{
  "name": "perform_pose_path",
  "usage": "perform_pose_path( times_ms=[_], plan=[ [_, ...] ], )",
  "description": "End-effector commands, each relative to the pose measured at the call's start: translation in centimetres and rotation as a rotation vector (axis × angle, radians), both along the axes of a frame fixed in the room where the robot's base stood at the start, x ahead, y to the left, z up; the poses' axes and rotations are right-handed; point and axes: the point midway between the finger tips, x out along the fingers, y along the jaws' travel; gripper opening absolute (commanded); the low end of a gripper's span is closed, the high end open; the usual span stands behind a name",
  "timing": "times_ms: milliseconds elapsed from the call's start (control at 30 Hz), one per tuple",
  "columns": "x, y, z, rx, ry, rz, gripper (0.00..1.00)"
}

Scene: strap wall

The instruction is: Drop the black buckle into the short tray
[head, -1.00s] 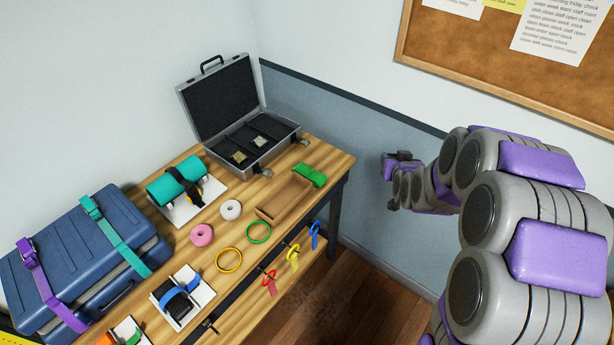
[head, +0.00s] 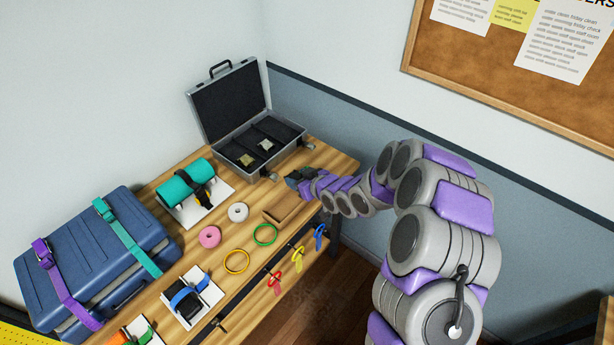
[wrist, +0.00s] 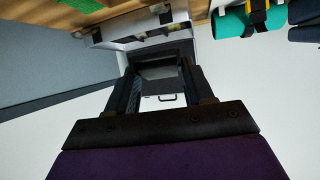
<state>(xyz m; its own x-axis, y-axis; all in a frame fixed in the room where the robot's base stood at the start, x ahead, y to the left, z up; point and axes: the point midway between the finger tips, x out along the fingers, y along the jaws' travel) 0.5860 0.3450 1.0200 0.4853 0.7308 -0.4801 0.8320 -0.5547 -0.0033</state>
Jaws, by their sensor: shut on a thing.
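My gripper (head: 298,177) is over the right end of the workbench, at the far end of a small brown open tray (head: 277,214). In the wrist view its two fingers (wrist: 158,75) stand apart, shut on a dark grey-black piece (wrist: 160,69) that looks like the black buckle. The piece is dim, and its outline is hard to make out in the head view. My gripper and arm hide part of the tray's far right side. I cannot tell the exact height of the gripper above the tray.
An open grey case (head: 232,103) stands behind at the bench's back. A blue suitcase (head: 85,255), a teal roll (head: 186,182), pink ring (head: 210,237), white ring (head: 238,212), yellow ring (head: 237,262) and green ring (head: 265,234) lie left.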

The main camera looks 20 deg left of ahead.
Motion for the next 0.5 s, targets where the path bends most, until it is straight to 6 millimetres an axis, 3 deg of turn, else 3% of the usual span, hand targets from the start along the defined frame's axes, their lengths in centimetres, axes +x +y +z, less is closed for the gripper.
perform_pose_path(
  times_ms=[233, 500],
  plan=[
    [0.0, -0.7, -2.7, 0.010, 0.001, -0.001, 0.19],
    [0.0, -1.6, -4.2, 0.018, 0.000, -0.003, 0.19]
  ],
)
